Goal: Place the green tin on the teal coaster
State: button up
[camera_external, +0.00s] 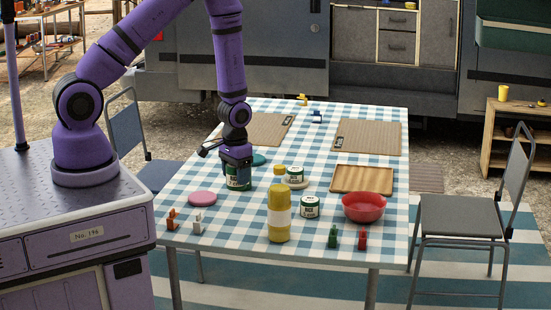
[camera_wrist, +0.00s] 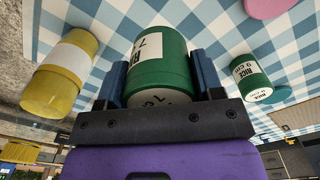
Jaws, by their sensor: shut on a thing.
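My gripper (camera_external: 237,163) is shut on a green tin (camera_external: 238,181) with a white label, left of the table's middle. I cannot tell whether the tin touches the cloth. In the wrist view, the tin (camera_wrist: 163,58) sits between the two blue fingers of my gripper (camera_wrist: 161,72). The teal coaster (camera_external: 260,160) lies flat just behind and right of the tin, partly hidden by my gripper; the held tin is not on it. In the wrist view, a teal disc (camera_wrist: 283,94) shows at the right, partly behind another green tin labelled rice (camera_wrist: 250,80).
Two more green-and-white tins (camera_external: 295,175) (camera_external: 310,207), a yellow bottle (camera_external: 279,214), a red bowl (camera_external: 364,207) and a wooden tray (camera_external: 362,179) stand to the right. A pink coaster (camera_external: 202,198) lies front left. Small figures stand along the front edge.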

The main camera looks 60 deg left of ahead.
notch_tip(320, 180, up, 4)
jog(key=shift+w+a+r, duration=0.1)
jog(key=shift+a+r, duration=0.05)
jog(key=shift+r, duration=0.1)
jog(key=w+a, duration=0.4)
jog(key=a, duration=0.6)
jog(key=w+a+m, duration=0.1)
jog(key=w+a, duration=0.2)
jog(key=a, duration=0.7)
jog(key=w+a, duration=0.4)
jog(key=a, duration=0.6)
notch_tip(320, 180, down, 8)
jog(key=a, duration=0.1)
jog(key=w+a, duration=0.1)
jog(key=w, duration=0.4)
jog(key=w+a+f, duration=0.1)
jog(key=w, duration=0.4)
jog(key=w+a, duration=0.2)
jog(key=w, duration=0.3)
jog(key=shift+w+f, duration=0.35)
jog(key=shift+f, duration=1.8)
jog(key=o, duration=1)
jog(key=shift+f, duration=0.15)
